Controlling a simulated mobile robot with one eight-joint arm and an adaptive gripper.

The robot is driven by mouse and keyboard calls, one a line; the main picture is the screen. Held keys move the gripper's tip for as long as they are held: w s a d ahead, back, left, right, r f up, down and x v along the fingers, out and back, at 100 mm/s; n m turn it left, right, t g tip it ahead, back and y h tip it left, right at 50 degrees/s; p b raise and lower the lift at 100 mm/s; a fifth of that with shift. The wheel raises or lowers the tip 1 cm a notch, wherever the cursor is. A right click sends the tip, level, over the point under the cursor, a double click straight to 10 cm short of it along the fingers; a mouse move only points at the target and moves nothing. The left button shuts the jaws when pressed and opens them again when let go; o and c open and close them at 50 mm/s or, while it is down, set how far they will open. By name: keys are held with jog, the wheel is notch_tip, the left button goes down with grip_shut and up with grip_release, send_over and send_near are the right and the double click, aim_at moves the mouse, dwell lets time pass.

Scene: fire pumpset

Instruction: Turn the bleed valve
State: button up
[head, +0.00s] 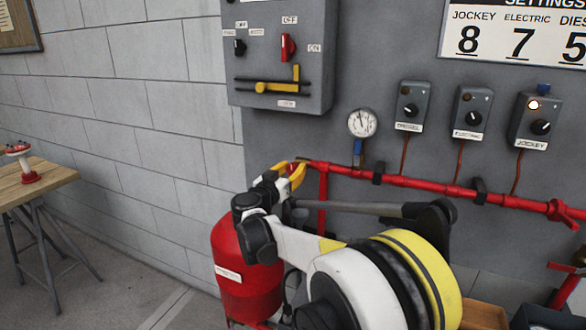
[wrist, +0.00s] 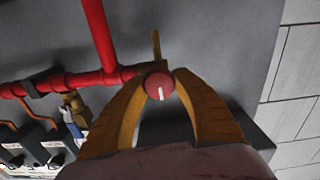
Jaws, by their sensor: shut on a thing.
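A round red knob with a white line (wrist: 159,84), which appears to be the bleed valve, sits by the end of the red pipe. My gripper (wrist: 158,82) is shut on it, with one orange finger on each side. A thin brass-coloured piece (wrist: 156,47) sticks out beyond the knob. In the head view my gripper (head: 292,172) is at the left end of the red pipe (head: 410,183), above the red tank (head: 246,262). There the fingers mostly hide the knob.
A pressure gauge (head: 362,123) with a blue-handled fitting (head: 358,152) is right of my gripper. A grey switch box (head: 283,55) hangs above. Several small control boxes (head: 411,107) line the wall at right. A wooden table (head: 42,180) stands far left, with open floor between.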

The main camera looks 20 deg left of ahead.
jog(key=n+p, duration=0.1)
jog(key=n, duration=0.2)
jog(key=shift+r+n+p, duration=0.1)
jog(key=shift+n+p, duration=0.25)
jog(key=shift+n, duration=0.05)
jog(key=n+p, duration=0.1)
jog(key=n, duration=0.2)
jog(key=shift+a+n, duration=0.1)
jog(key=shift+n, duration=0.3)
jog(key=n+p, duration=0.1)
jog(key=n, duration=0.2)
jog(key=shift+n, duration=0.3)
jog(key=n, duration=0.3)
jog(key=shift+a+f+n, duration=0.1)
jog(key=shift+f+n, duration=0.1)
jog(key=shift+n, duration=0.1)
jog(key=n+p, duration=0.1)
jog(key=n, duration=0.2)
jog(key=shift+n, duration=0.3)
jog(key=n, duration=0.3)
jog(key=shift+f+n, duration=0.1)
jog(key=shift+n, duration=0.2)
jog(key=n, duration=0.3)
jog(key=shift+n, duration=0.3)
jog(key=shift+f+n+p, duration=0.1)
jog(key=shift+n+p, duration=0.2)
jog(key=shift+n, duration=1.6)
